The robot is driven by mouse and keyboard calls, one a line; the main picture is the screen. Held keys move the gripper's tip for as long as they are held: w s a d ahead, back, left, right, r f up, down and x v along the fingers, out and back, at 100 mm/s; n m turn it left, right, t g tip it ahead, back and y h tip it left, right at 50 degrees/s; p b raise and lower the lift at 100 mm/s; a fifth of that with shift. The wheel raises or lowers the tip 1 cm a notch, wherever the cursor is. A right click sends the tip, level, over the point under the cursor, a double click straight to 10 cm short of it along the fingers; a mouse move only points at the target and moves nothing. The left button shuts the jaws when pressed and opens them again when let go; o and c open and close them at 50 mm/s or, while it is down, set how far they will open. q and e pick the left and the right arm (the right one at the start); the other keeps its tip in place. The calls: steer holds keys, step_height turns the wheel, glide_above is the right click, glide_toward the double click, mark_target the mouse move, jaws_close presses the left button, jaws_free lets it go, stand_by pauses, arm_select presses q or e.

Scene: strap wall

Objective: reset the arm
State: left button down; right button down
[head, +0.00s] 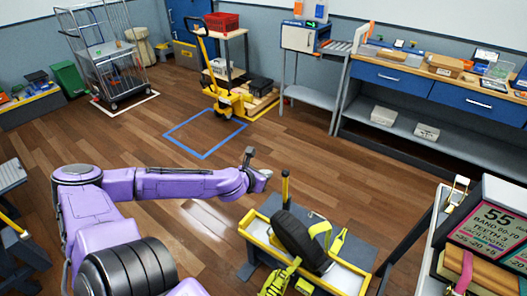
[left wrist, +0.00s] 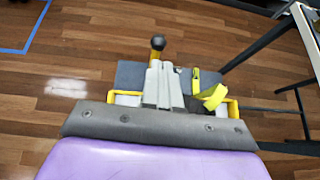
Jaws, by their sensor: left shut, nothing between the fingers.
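My left arm, purple, reaches in from the left in the head view. Its left gripper (head: 263,173) is at the end of the arm, above the wood floor and up and left of the yellow-edged stand. In the left wrist view the grey fingers of this gripper (left wrist: 163,82) are together with nothing between them. They overlap the view of the stand below, and part of it is hidden behind them. My right gripper is not in view.
The yellow-edged stand (head: 345,267) holds a black wheel (head: 298,238) with yellow straps (head: 278,280). A yellow pallet jack (head: 225,95) is farther back. The floor left of the stand is clear.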

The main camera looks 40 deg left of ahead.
arm_select(q)
steer(key=shift+s+r, duration=0.4)
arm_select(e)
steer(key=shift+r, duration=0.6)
arm_select(q)
steer(key=shift+a, duration=0.1)
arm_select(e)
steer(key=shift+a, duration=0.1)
